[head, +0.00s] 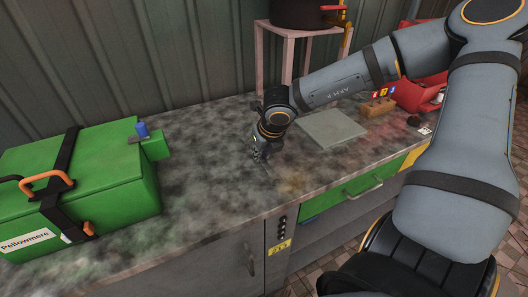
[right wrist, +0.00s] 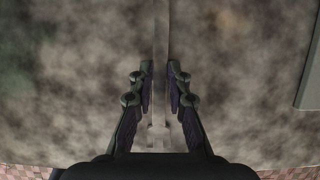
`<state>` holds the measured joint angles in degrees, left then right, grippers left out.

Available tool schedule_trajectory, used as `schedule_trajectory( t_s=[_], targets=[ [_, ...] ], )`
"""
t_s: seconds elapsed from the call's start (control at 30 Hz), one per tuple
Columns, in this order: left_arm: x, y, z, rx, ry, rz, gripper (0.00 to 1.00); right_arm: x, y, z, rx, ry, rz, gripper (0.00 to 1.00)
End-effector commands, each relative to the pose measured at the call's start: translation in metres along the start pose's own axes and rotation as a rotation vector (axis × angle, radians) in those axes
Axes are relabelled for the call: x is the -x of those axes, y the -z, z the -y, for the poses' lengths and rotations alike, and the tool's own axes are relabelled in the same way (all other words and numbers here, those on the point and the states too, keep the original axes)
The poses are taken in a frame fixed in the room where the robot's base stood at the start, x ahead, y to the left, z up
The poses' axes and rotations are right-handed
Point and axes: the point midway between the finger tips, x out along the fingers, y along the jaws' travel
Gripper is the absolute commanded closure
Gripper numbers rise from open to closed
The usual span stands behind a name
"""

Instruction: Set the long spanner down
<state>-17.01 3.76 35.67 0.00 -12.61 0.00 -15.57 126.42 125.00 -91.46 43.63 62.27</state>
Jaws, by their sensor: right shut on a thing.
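My right gripper (head: 262,154) points down close over the stone worktop, left of a flat grey plate. In the right wrist view, its two fingers (right wrist: 160,72) are closed on the long spanner (right wrist: 161,35), a thin grey bar that runs up between them to the top edge of the picture. A paler, wider part of the spanner shows lower down between the fingers. In the head view the spanner is too small and dark to make out clearly. I cannot tell whether it touches the worktop. My left gripper is not in view.
The mottled worktop (head: 205,150) is clear around the gripper. A green case (head: 110,165) with an orange handle stands at the left. The grey plate (head: 332,130) lies to the right, before a white stand (head: 290,65). A wooden block (head: 378,108) and red equipment (head: 420,95) stand farther right.

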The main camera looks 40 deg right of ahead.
Motion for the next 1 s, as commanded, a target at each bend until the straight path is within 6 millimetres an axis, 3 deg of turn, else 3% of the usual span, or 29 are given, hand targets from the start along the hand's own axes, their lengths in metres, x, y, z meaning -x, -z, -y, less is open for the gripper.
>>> schedule_trajectory(
  t_s=[0.27,0.3,0.43,0.83,0.97,1.0],
  targets=[
    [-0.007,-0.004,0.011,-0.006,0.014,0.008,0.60,-0.004,0.001,0.000,-0.002,0.000,0.001,1.00],
    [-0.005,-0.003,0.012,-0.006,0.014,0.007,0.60,-0.002,0.001,0.000,-0.001,0.000,0.000,0.78],
    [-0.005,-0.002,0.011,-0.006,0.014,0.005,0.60,-0.002,0.001,0.000,-0.001,0.000,0.000,0.61],
    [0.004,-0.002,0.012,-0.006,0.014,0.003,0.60,0.005,-0.002,0.000,-0.001,-0.002,0.002,0.61],
    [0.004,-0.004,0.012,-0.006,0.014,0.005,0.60,0.031,-0.003,-0.001,-0.004,-0.009,0.008,0.61],
    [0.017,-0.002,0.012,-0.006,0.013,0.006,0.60,0.043,-0.004,-0.001,-0.002,-0.007,0.002,0.61]
  ],
)
